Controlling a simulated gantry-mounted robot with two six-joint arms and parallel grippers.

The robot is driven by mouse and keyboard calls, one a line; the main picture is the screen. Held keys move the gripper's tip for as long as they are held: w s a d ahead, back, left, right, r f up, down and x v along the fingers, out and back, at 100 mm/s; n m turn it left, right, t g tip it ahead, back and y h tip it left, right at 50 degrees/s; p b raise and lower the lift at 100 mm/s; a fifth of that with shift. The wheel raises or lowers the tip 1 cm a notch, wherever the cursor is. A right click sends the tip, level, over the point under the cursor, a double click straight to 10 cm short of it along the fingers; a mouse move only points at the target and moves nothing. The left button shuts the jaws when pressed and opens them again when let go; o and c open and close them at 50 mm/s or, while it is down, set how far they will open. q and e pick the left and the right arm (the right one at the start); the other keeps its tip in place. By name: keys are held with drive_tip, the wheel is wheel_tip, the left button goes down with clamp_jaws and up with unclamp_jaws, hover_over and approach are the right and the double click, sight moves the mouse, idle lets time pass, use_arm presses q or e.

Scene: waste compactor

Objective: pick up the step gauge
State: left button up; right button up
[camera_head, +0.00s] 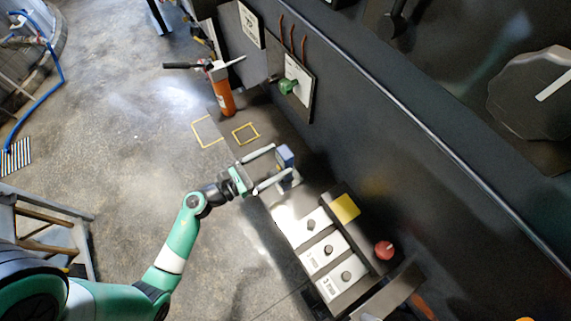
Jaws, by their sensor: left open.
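A small blue and grey block (286,158), which seems to be the step gauge, stands on the dark ledge in the middle of the view. Its exact shape is hard to make out at this size. My left gripper (281,161) reaches it from the left. Its two pale fingers are spread apart, with the tips close to the block, one toward its upper side and one toward its lower side. Whether the fingers touch it I cannot tell. My right gripper does not show.
An orange cylinder tool with a black handle (222,95) stands farther up the ledge, near a yellow square outline (245,133). A control box with white panels and black knobs (325,252) and a red knob (384,250) lie below right. A dark wall (400,150) runs along the right.

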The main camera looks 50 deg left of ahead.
use_arm(q)
drive_tip(key=w+d, duration=0.1)
drive_tip(key=w, duration=0.5)
drive_tip(key=shift+w+d, duration=0.15)
drive_tip(key=shift+c, duration=0.3)
clamp_jaws()
